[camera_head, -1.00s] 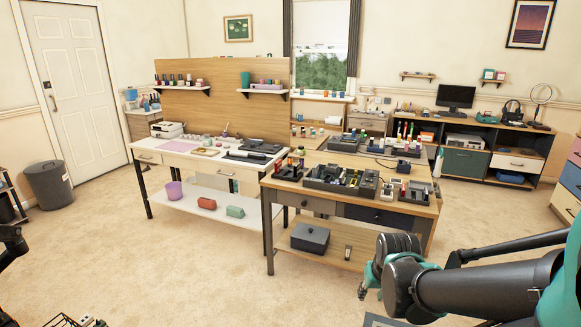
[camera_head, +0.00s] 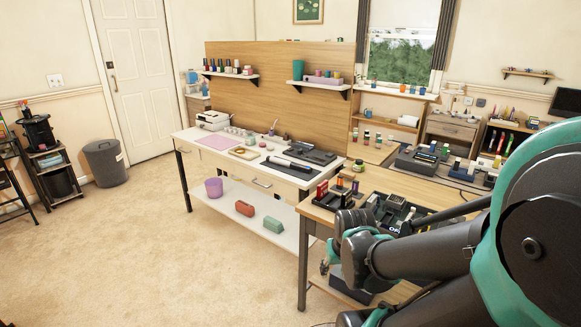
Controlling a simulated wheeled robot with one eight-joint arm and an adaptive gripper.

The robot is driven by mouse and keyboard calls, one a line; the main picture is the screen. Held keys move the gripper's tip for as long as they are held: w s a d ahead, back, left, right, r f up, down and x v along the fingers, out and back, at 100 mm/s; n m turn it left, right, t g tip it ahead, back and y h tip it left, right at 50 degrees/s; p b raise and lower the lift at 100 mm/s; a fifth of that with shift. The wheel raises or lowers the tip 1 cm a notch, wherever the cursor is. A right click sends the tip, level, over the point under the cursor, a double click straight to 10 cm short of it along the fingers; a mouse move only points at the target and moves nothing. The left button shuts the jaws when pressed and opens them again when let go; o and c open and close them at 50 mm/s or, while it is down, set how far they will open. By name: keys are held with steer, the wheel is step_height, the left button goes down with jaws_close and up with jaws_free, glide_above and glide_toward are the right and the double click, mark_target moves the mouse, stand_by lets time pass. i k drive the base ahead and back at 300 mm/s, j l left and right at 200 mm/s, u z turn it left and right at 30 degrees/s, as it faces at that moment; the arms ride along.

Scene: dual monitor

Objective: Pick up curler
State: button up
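A long dark rod-shaped item, which may be the curler (camera_head: 288,163), lies on a dark mat on the white-topped table (camera_head: 215,158). It is too small to identify surely. My arm fills the right side of the view, in black and teal. A small dark hooked part at its far end, perhaps my gripper (camera_head: 326,266), shows in front of the wooden table (camera_head: 318,215). The rest of that end is hidden behind my arm links, and I cannot see whether it is open or holds anything. It is well apart from the rod-shaped item.
A wooden panel (camera_head: 275,95) with small shelves stands behind the white table. The wooden table's right part is hidden by my arm. A purple bin (camera_head: 213,187) and a red case (camera_head: 245,208) sit on the lower shelf. The carpet (camera_head: 150,245) at front left is clear.

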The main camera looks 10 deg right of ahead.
mark_target(296, 166)
steer(key=i+j, duration=1.15)
steer(key=i, duration=0.2)
steer(key=i+j+z, duration=0.1)
steer(key=i+j, duration=0.3)
steer(key=i+j+z, duration=0.1)
steer(key=i+j, duration=0.3)
steer(key=j, duration=0.15)
steer(key=i+j+z, duration=0.15)
steer(key=i+j, duration=0.2)
steer(key=j, duration=0.2)
